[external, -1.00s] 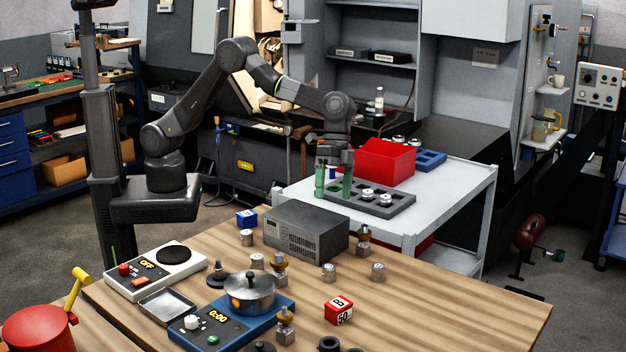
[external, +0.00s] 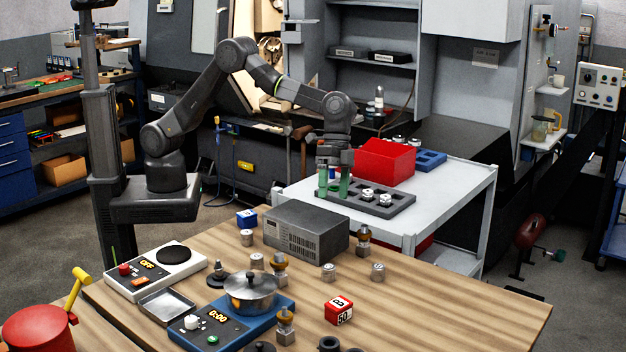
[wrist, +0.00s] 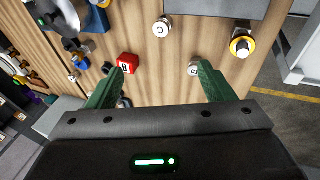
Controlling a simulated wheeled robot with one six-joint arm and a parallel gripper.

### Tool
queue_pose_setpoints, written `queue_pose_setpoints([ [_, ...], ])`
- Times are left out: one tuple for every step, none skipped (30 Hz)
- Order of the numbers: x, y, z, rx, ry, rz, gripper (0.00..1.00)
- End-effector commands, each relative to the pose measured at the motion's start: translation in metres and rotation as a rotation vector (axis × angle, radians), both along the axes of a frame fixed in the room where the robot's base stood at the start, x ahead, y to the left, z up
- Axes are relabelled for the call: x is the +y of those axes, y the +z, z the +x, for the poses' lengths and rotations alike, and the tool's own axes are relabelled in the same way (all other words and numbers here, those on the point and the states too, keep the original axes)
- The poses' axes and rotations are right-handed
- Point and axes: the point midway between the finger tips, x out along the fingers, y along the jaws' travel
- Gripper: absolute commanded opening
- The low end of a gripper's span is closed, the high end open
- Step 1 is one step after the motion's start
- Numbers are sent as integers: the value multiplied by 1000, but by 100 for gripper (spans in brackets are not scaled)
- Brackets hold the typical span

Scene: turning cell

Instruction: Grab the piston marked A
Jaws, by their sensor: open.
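My gripper (external: 333,184) is open and empty. In the external view it overlaps the white cart; in the wrist view its green fingers (wrist: 161,68) are spread above the wooden table. Several metal pistons stand on the table. One piston (external: 378,271) near the right finger in the wrist view (wrist: 193,69) carries a letter that looks like B. Another piston (external: 328,271) shows a C in the wrist view (wrist: 161,28). More pistons (external: 247,238) and (external: 257,262) stand further left, their marks unreadable. I cannot make out a letter A on any piston.
A grey box (external: 305,232) stands at the table's back. A red block marked B (external: 338,311), a steel pot (external: 250,290) and brown-topped parts (external: 363,240) share the table. The cart (external: 462,190) behind holds a dark tray and a red bin (external: 385,162). The table's right end is clear.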

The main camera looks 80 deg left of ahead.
Motion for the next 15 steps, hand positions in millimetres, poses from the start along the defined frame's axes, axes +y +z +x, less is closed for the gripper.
queue_pose_setpoints([
  [0, 0, 0, 0, 0, 0, 65],
  [0, 0, 0, 0, 0, 0, 59],
  [0, 0, 0, 0, 0, 0, 58],
  [0, 0, 0, 0, 0, 0, 58],
  [0, 0, 0, 0, 0, 0, 58],
  [0, 0, 0, 0, 0, 0, 58],
  [0, 0, 0, 0, 0, 0, 58],
  [0, 0, 0, 0, 0, 0, 58],
  [0, 0, 0, 0, 0, 0, 58],
  [0, 0, -1, 0, 1, 2, 58],
  [0, 0, -2, 1, 4, 4, 58],
  [0, -1, -6, 2, 13, 11, 58],
  [1, -2, -10, 4, 24, 19, 58],
  [2, -2, -16, 7, 39, 30, 58],
  [3, -4, -26, 11, 63, 49, 58],
])
